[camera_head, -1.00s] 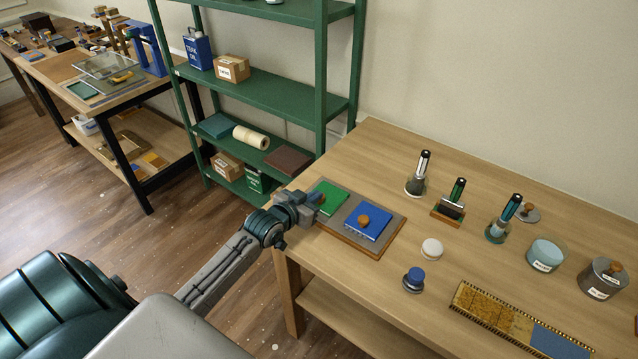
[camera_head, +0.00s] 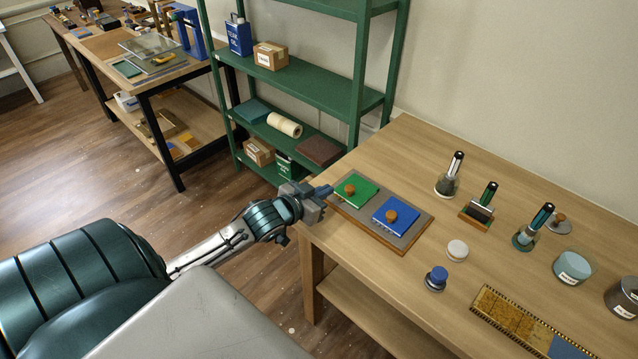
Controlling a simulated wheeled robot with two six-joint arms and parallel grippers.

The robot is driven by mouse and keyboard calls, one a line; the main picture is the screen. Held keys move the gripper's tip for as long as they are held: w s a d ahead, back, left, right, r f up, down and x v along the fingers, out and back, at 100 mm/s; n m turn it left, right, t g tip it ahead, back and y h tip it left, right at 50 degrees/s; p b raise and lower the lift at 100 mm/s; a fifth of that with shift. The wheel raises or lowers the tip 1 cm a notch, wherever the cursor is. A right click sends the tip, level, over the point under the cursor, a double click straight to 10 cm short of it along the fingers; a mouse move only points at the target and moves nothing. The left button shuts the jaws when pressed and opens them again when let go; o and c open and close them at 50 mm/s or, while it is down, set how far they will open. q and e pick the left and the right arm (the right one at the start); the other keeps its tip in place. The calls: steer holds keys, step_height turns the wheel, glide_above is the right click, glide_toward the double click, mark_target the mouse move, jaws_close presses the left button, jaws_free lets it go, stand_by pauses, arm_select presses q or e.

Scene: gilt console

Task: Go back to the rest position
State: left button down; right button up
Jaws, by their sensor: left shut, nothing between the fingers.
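My left gripper (camera_head: 322,191) is shut and empty. It is at the left corner of the wooden table (camera_head: 418,160), beside the grey board (camera_head: 405,242) that bears a green block (camera_head: 357,199) and a blue block (camera_head: 383,222). Each block has a round brown knob on top. The fingertips are close to the green block's left side; I cannot tell whether they touch the board. My right gripper is not in view.
Several tools in stands and jars, including a teal jar (camera_head: 573,268), stand on the table to the right. A white disc (camera_head: 457,250), a blue-topped stamp (camera_head: 436,279) and a patterned strip (camera_head: 505,314) lie nearer. A green shelf (camera_head: 310,88) stands behind. The floor at left is clear.

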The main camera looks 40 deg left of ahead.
arm_select(q)
steer(key=s+d+f+g+y, duration=0.1)
steer(key=s+d+f+g, duration=0.25)
steer(key=s, duration=0.55)
steer(key=s+d+f+g, duration=0.2)
steer(key=s+d+g, duration=0.2)
steer(key=s, duration=0.5)
steer(key=s+d+f+g+y, duration=0.1)
steer(key=s+d+f+g, duration=0.2)
steer(key=s, duration=0.6)
step_height(320, 180, down, 34)
steer(key=a+g+b, duration=0.2)
steer(key=a+b, duration=0.1)
steer(key=s+a+f+b, duration=0.1)
steer(key=s+f+b, duration=0.1)
steer(key=s+f, duration=1.6)
step_height(320, 180, down, 3)
steer(key=shift+r+n+g, duration=0.1)
steer(key=shift+n+g, duration=0.2)
steer(key=shift+g, duration=0.15)
